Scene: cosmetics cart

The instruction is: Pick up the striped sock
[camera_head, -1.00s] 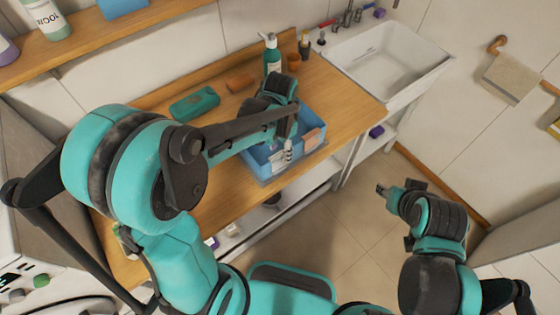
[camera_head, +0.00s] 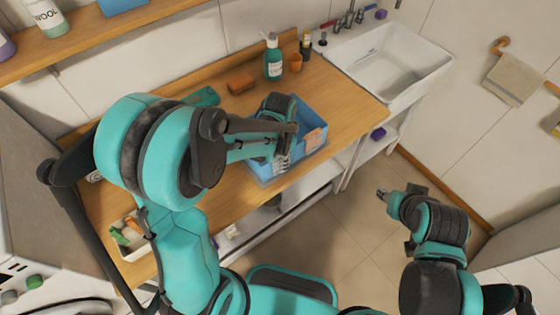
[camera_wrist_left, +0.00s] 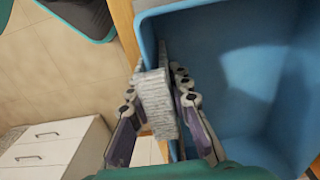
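The striped sock (camera_wrist_left: 157,102), light grey and white, hangs at the wall of the blue bin (camera_wrist_left: 233,12) in the left wrist view. My left gripper (camera_wrist_left: 158,82) has one finger on each side of the sock, with the fingers apart; firm contact is not clear. In the head view, my left gripper (camera_head: 282,164) is at the near wall of the blue bin (camera_head: 316,112), largely covering the sock. My right gripper (camera_head: 382,193) is over the floor, away from the counter, and its fingers are too small to read.
The wooden counter (camera_head: 345,104) also holds a green pump bottle (camera_head: 273,62), an orange-brown block (camera_head: 240,83) and a small orange cup (camera_head: 295,64). A white sink (camera_head: 392,62) stands at the right. A white tray (camera_head: 137,250) sits near the counter's left end.

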